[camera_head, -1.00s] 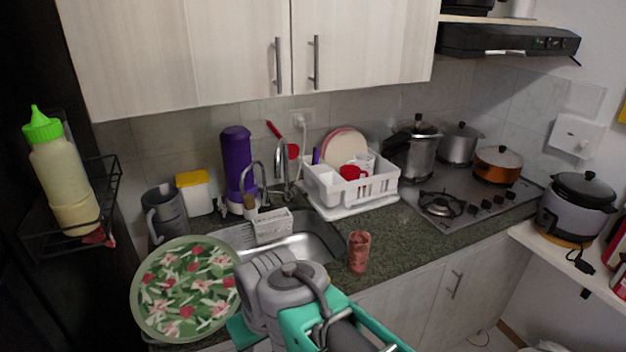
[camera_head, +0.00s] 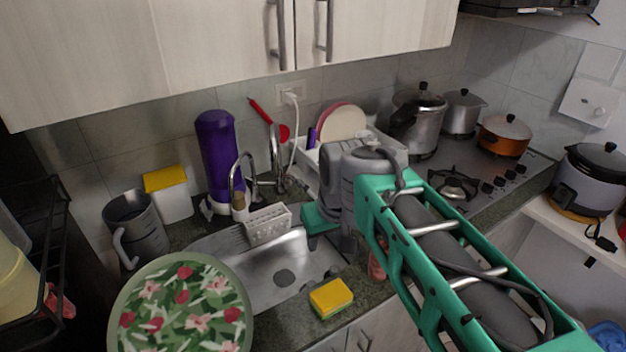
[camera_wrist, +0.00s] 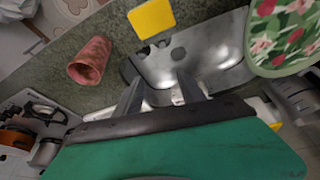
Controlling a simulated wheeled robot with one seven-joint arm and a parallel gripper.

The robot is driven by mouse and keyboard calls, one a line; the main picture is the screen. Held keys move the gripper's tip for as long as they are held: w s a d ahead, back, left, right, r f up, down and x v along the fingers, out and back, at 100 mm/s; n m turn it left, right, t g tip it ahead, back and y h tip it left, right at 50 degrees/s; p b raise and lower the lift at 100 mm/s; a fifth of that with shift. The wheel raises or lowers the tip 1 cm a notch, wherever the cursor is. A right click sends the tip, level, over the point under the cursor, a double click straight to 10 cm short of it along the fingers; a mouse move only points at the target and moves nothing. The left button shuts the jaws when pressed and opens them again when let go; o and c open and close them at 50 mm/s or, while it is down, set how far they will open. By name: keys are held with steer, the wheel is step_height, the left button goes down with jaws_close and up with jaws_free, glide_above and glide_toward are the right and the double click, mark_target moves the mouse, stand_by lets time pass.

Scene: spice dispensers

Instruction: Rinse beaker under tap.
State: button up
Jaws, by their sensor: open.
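A reddish-pink beaker (camera_head: 377,262) stands on the counter right of the sink, mostly hidden behind my arm in the head view. In the wrist view the beaker (camera_wrist: 88,61) shows whole, left of my fingers and apart from them. My gripper (camera_wrist: 160,90) is open and empty, with the steel sink (camera_wrist: 212,50) beyond its fingertips. In the head view the sink (camera_head: 262,290) is left of my gripper, whose fingertips are hidden there. A curved tap (camera_head: 236,172) and a taller tap (camera_head: 275,148) rise behind the sink.
A yellow sponge (camera_head: 331,297) lies on the front counter edge. A floral round tray (camera_head: 185,310) covers the left front. A white holder (camera_head: 268,226) sits at the sink's back. A purple bottle (camera_head: 217,155), grey jug (camera_head: 140,232) and dish rack (camera_head: 310,165) flank the taps.

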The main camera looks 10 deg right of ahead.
steer(key=w+r+n+b, duration=0.1)
steer(key=w+b, duration=0.1)
steer(key=w, duration=1.1)
steer(key=n+b, duration=0.2)
glide_toward(302, 182)
steer(key=f, duration=0.2)
steer(key=shift+t, duration=0.4)
steer(key=x, duration=0.7)
steer(key=shift+w+f, duration=0.2)
steer(key=shift+w, duration=0.1)
steer(key=shift+c, duration=0.2)
jaws_close()
steer(key=shift+p, duration=0.3)
